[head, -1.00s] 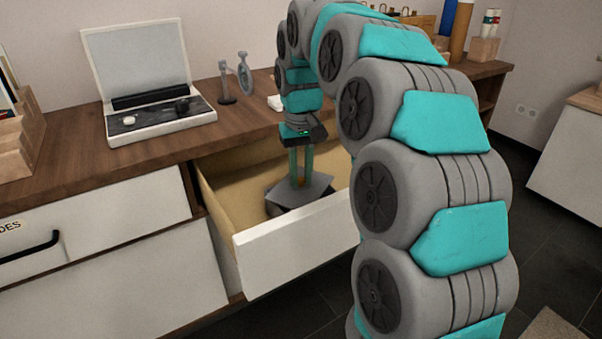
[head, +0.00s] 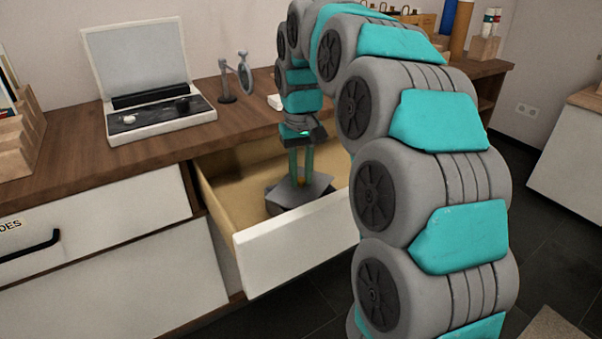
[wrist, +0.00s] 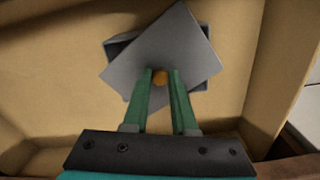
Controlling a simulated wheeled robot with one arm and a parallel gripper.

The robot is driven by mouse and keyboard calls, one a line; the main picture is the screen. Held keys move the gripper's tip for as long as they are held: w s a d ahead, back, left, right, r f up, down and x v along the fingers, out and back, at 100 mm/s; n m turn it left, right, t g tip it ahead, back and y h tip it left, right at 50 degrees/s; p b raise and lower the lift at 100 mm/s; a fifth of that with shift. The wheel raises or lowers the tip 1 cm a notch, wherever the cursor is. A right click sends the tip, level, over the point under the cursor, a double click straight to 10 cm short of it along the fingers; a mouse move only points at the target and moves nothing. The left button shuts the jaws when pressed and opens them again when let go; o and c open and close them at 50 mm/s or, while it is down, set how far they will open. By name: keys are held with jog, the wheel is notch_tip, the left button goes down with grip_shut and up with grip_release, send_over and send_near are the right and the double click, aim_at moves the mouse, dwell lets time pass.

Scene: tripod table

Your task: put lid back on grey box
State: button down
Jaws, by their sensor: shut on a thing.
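My gripper (head: 301,178) points down into the open drawer and is shut on the orange-brown knob (wrist: 160,77) of the grey lid. The lid (head: 287,193) is a flat grey plate. In the wrist view the lid (wrist: 188,40) lies over the darker grey box (wrist: 117,46) and is turned relative to it, so box corners show at the left and lower right. Whether the lid touches the box rim cannot be told. The box (head: 272,207) stands in the drawer, and its inside is hidden by the lid.
An open case (head: 150,110) and a small stand with a ring (head: 235,80) are on the wooden counter (head: 75,150) above. Drawer floor is bare beside the box.

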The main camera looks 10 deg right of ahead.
jog(key=shift+c, duration=0.8)
grip_release()
jog(key=shift+r+p, duration=1.35)
jog(key=shift+r, duration=2.15)
grip_shut()
